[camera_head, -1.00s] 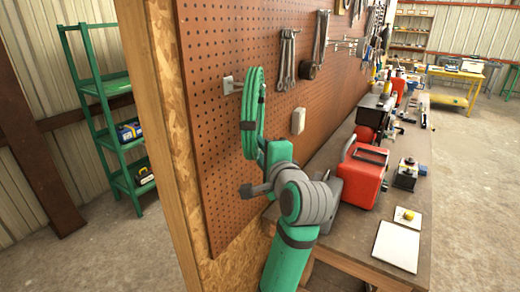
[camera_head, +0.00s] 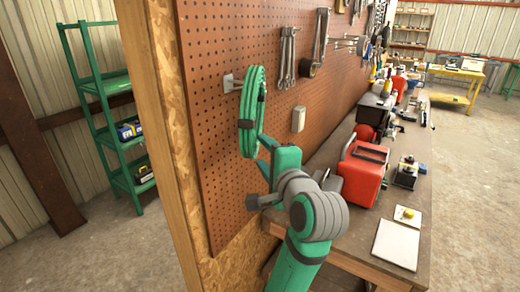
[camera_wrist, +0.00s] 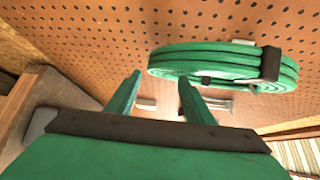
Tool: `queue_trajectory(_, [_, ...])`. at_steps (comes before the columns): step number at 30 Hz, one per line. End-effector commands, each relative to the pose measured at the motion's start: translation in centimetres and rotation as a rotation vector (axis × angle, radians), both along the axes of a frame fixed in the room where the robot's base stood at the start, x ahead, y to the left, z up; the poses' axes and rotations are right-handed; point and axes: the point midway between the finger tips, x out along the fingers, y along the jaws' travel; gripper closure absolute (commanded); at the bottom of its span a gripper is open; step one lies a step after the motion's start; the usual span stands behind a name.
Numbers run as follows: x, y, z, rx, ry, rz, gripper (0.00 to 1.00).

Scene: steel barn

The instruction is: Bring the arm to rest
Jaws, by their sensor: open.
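My gripper (camera_wrist: 155,92) is open and empty in the wrist view, its two green fingers apart. In the head view my green and grey arm rises from the bottom centre, and the gripper (camera_head: 265,150) is near the pegboard, just below and beside a coiled green hose (camera_head: 252,110). The coil hangs on a holder on the pegboard. It also shows in the wrist view (camera_wrist: 225,66), above and to the right of the fingers. I cannot tell from the pictures whether a fingertip touches it.
The brown pegboard (camera_head: 220,170) stands close by, with wrenches (camera_head: 287,58) hung on it. The workbench (camera_head: 345,238) holds a red box (camera_head: 361,178), a white tile (camera_head: 396,244) and other items. A green shelf (camera_head: 112,130) stands at the left. Concrete floor is clear at the right.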

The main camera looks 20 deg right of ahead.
Motion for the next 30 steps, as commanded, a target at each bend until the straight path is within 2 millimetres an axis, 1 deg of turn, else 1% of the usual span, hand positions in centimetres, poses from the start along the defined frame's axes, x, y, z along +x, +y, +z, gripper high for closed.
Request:
queue_trajectory(1, [-1.1,-0.1,0.1,0.0,-0.002,-0.003,0.53])
queue_trajectory(3, [-2.3,0.0,0.3,-0.001,-0.003,-0.002,0.53])
queue_trajectory(9, [-5.2,0.0,0.7,-0.001,-0.003,-0.001,0.53])
queue_trajectory(15, [-6.4,0.1,0.8,-0.001,-0.001,0.0,0.53])
queue_trajectory(17, [-6.4,0.1,0.7,-0.001,0.0,0.001,0.53])
queue_trajectory(20, [-6.3,0.1,0.2,-0.008,0.003,-0.001,0.53])
queue_trajectory(23, [-5.9,0.0,-1.5,-0.029,0.011,-0.01,0.53])
queue_trajectory(26, [-5.5,0.0,-4.1,-0.072,0.022,-0.021,0.53])
queue_trajectory(30, [-4.8,0.7,-8.4,-0.145,0.04,-0.029,0.53])
